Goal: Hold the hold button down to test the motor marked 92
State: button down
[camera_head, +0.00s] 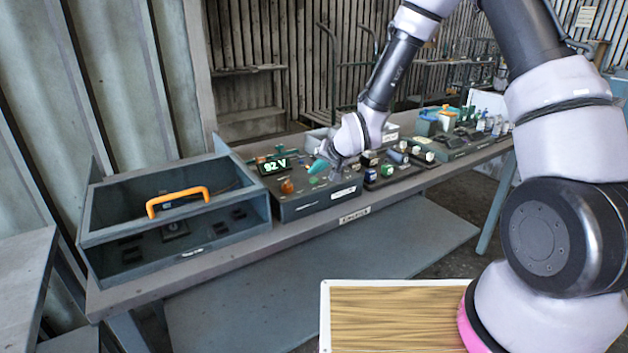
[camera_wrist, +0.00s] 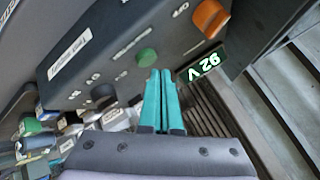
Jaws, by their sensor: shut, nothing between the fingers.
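The grey control box (camera_head: 318,204) stands on the bench, with a lit display (camera_head: 275,165) that reads 92 V. In the wrist view its face shows a green round button (camera_wrist: 147,57), an orange knob (camera_wrist: 210,18), a dark round knob (camera_wrist: 103,92) and the display (camera_wrist: 201,66). My gripper (camera_wrist: 160,72) has teal fingers pressed together, empty, with tips beside the green button. I cannot tell whether they touch the box. My gripper also shows over the box in the head view (camera_head: 318,166). I can read no motor marked 92.
More items (camera_head: 445,122) crowd the far end of the bench (camera_head: 260,245).

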aim_at(316, 181)
jog(key=shift+f, duration=0.35)
jog(key=shift+f, duration=0.4)
dwell(1.4)
jog(key=shift+r, duration=0.1)
dwell(1.1)
jog(key=shift+r, duration=0.75)
jog(key=shift+r, duration=0.1)
jog(key=shift+r, duration=2.4)
